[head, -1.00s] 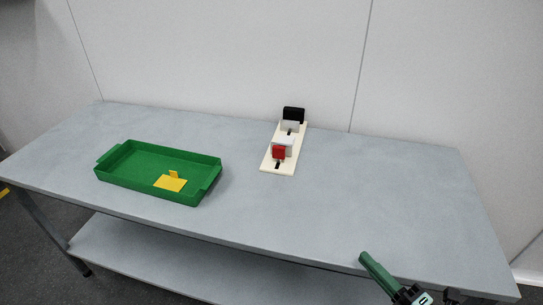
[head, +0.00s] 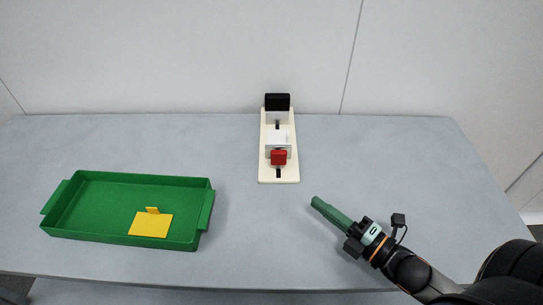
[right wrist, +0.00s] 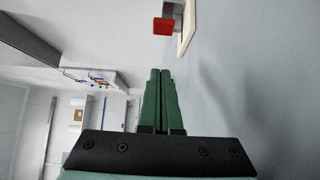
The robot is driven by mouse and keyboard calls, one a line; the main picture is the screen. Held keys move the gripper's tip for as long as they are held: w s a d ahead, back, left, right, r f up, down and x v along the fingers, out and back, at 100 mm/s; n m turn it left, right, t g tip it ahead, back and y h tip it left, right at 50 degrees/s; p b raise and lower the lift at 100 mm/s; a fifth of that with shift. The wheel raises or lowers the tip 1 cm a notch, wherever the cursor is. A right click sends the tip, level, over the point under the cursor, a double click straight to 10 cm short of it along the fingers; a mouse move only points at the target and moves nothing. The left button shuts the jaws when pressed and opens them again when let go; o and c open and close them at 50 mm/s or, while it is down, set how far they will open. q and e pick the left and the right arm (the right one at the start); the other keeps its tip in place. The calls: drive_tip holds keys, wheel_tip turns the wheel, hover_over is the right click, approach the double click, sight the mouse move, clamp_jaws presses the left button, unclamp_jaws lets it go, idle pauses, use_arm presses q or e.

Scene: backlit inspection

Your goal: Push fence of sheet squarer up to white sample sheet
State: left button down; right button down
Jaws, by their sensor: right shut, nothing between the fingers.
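The sheet squarer has a long cream base (head: 291,171) with a dark slot along it, standing at the back middle of the table. A black block (head: 277,101) is at its far end. A red block (head: 278,158) is on the near side of its pale fence (head: 269,151). A white piece (head: 277,135), seemingly the sample sheet, shows just behind the fence; I cannot tell whether they touch. My right gripper (head: 316,203) is shut and empty, in front and right of the squarer, apart from it. The red block also shows ahead of the fingers in the right wrist view (right wrist: 163,26).
A green tray (head: 207,210) with a yellow sheet and tab (head: 150,224) in it stands at the left on the grey table (head: 370,150). The table between tray and squarer is clear. A pale wall (head: 180,60) rises behind the table.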

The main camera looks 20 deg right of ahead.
drive_tip(key=shift+w+a, duration=0.15)
drive_tip(key=shift+w, duration=0.2)
drive_tip(key=shift+w+a, duration=0.15)
drive_tip(key=shift+w, duration=0.2)
drive_tip(key=b, duration=0.1)
approach(274, 159)
drive_tip(key=a, duration=0.1)
drive_tip(key=w+a, duration=0.1)
drive_tip(key=a, duration=0.1)
drive_tip(key=shift+w+a, duration=0.25)
drive_tip(key=shift+w, duration=0.05)
drive_tip(key=shift+w+d, duration=0.2)
drive_tip(key=shift+w, duration=0.35)
drive_tip(key=shift+w+d, duration=0.25)
drive_tip(key=shift+w, duration=0.3)
drive_tip(key=shift+w+d+b, duration=0.3)
drive_tip(key=shift+w+d, duration=0.05)
drive_tip(key=shift+w, duration=0.4)
